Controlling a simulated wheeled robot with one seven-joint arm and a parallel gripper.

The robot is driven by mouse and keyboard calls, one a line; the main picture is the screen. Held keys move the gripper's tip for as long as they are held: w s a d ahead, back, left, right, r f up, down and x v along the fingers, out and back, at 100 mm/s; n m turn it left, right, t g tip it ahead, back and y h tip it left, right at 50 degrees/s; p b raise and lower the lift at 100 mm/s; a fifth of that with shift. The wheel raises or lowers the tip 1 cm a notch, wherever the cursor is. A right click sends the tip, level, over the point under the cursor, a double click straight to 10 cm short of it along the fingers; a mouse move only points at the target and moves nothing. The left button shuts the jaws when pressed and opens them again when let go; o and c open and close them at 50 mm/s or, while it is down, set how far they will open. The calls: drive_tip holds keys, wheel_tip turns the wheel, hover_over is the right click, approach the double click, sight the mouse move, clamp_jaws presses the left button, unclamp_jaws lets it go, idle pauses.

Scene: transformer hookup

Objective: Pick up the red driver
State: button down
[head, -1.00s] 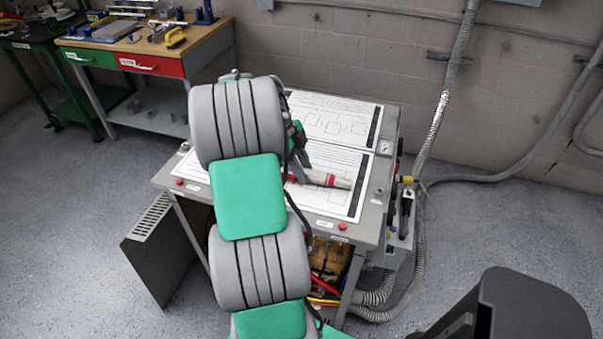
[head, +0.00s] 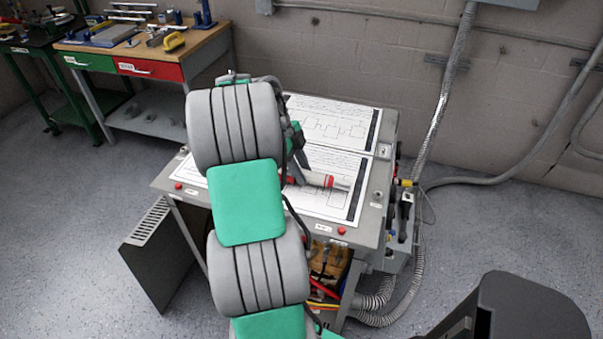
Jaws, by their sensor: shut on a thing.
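The red driver (head: 328,181) is at the middle of the grey bench, over the nearer printed sheet. It lies roughly sideways, with red parts and a pale end pointing right. My gripper (head: 304,173) reaches down to it from the left and is shut on it. My arm hides much of the gripper and part of the driver. I cannot tell whether the driver touches the sheet or is slightly above it.
The grey bench (head: 375,222) carries two printed diagram sheets (head: 338,125) and red buttons along its front edge. Cables and conduit hang at its right side. A wooden-topped workbench (head: 205,40) with tools stands at the back left. A dark object (head: 530,310) is at the lower right.

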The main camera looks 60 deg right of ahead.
drive_tip(key=s+a+r, duration=0.2)
drive_tip(key=a+r, duration=1)
drive_tip(key=a, duration=0.1)
drive_tip(key=shift+a+p, duration=0.3)
drive_tip(key=shift+a, duration=0.1)
drive_tip(key=c, duration=1.6)
unclamp_jaws()
clamp_jaws()
